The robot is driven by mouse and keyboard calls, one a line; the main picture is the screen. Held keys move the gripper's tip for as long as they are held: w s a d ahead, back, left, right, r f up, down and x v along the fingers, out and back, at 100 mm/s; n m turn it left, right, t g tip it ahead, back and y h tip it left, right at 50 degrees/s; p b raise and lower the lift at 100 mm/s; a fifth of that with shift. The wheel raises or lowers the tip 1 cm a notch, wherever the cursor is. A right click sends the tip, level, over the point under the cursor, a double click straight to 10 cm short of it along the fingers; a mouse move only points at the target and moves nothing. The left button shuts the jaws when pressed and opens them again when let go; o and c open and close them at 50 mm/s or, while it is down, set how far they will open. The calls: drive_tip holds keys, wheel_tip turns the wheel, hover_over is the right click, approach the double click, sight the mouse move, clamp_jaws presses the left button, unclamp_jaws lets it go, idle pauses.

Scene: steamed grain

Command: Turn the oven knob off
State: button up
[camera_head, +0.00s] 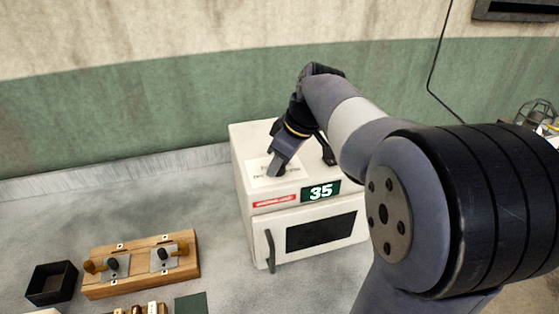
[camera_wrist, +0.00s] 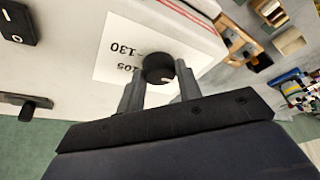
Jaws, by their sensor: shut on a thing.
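The white oven (camera_head: 256,205) stands on the grey surface, with a green "35" display, a red label and a dark door window on its front. The round black oven knob (camera_wrist: 158,69) sits on a white label with numbers such as 130 and 105 on the oven top. A small white mark shows on the knob's lower right. My gripper (camera_head: 278,170) reaches down onto the oven top and hides the knob in the head view. In the wrist view my gripper (camera_wrist: 159,88) has one finger on each side of the knob and is shut on it.
A black switch (camera_wrist: 17,22) and a dark handle (camera_wrist: 26,103) are also on the oven top. A wooden board with clamps (camera_head: 141,264) and a black open box (camera_head: 52,283) stand to the left. The grey surface between board and oven is clear.

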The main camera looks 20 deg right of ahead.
drive_tip(key=o, duration=1)
drive_tip(key=shift+c, duration=0.2)
drive_tip(key=v, duration=1)
drive_tip(key=shift+s+r+b, duration=0.15)
drive_tip(key=shift+r+b, duration=0.2)
drive_tip(key=shift+b, duration=0.05)
drive_tip(key=shift+d+f, duration=0.1)
drive_tip(key=shift+d, duration=0.05)
drive_tip(key=p+x, duration=0.1)
drive_tip(key=x, duration=1)
drive_tip(key=shift+r, duration=0.2)
